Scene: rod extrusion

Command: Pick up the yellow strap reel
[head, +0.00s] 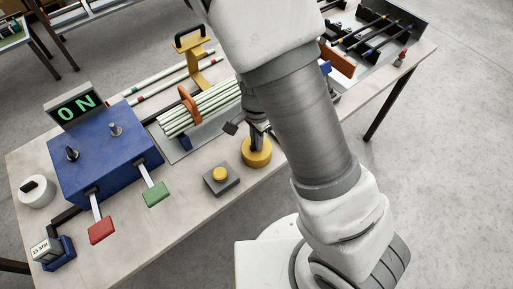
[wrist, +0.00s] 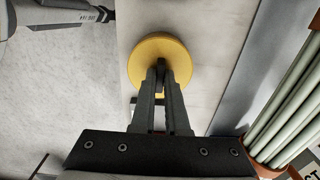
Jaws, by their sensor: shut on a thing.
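The yellow strap reel (head: 257,155) is a round yellow disc near the front edge of the table, right of a small grey box with a yellow button. It also shows in the wrist view (wrist: 145,58), at the top centre. My gripper (head: 258,138) points down at it from above. In the wrist view its fingertips (wrist: 161,68) are close together at the reel's middle, shut on it. The fingers and arm hide part of the reel. I cannot tell whether the reel touches the table.
A grey box with a yellow button (head: 221,178) stands just left of the reel. A bundle of pale rods (head: 203,108) lies behind it.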

